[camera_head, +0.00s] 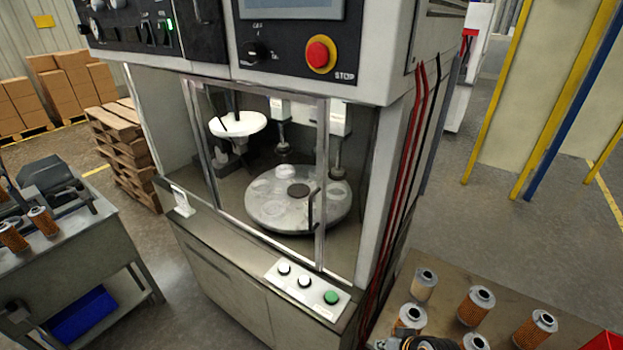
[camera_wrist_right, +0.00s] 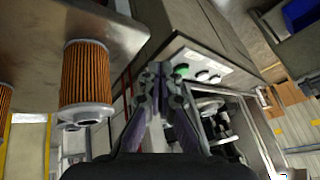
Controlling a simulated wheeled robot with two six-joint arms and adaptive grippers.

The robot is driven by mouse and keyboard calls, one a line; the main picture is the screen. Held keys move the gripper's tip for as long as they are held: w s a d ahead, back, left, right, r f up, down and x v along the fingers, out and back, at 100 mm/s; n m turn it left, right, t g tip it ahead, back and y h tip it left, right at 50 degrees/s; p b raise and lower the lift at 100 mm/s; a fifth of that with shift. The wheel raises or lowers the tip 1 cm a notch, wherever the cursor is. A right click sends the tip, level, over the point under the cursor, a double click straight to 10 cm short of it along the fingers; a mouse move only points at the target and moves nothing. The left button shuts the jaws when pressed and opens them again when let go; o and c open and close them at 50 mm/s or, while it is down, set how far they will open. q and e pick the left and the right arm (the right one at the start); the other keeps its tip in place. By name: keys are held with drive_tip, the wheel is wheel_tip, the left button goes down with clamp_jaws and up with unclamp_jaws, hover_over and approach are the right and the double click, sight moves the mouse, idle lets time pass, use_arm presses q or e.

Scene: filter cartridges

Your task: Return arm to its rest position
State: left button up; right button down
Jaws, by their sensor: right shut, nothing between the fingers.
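My right gripper (camera_wrist_right: 160,72) shows in the middle of the right wrist view, its fingertips together and nothing between them. In the head view only a dark part of my right arm shows at the bottom edge, beside the table with the cartridges. An orange pleated filter cartridge (camera_wrist_right: 86,82) stands on that table to the left of the gripper in the wrist view, apart from it. In the head view several cartridges, among them one with a grey cap (camera_head: 476,306), stand on the right table (camera_head: 510,290). I cannot make out my left gripper.
A machine cabinet (camera_head: 250,245) with a round turntable (camera_head: 298,222) stands in the middle. Its front ledge carries a button panel (camera_head: 306,290). A grey cart (camera_head: 75,240) with cartridges stands at left. A red bin (camera_head: 606,341) sits at lower right. Floor is clear behind the right table.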

drive_tip(key=s+d+r+n+g+h, duration=0.1)
drive_tip(key=s+d+r+h, duration=0.15)
drive_tip(key=s+r, duration=0.2)
drive_tip(key=s+d+r+g+h, duration=0.1)
drive_tip(key=s+d+r, duration=0.2)
drive_tip(key=s, duration=0.3)
drive_tip(key=s+d+f+g+b, duration=0.1)
drive_tip(key=d+f+b, duration=0.1)
drive_tip(key=f, duration=1.4)
drive_tip(key=s+d+f+b, duration=0.1)
drive_tip(key=s+f+b, duration=0.15)
drive_tip(key=f, duration=1.25)
use_arm(q)
wheel_tip(320, 180, down, 8)
drive_tip(key=s+b, duration=0.2)
drive_tip(key=b, duration=0.1)
drive_tip(key=shift+d, duration=0.25)
use_arm(e)
drive_tip(key=s+d+f+g, duration=0.1)
drive_tip(key=s+f, duration=1.6)
drive_tip(key=f, duration=0.2)
drive_tip(key=shift+s+d+f+m, duration=0.15)
drive_tip(key=shift+s+f+m, duration=0.15)
drive_tip(key=shift+f, duration=0.1)
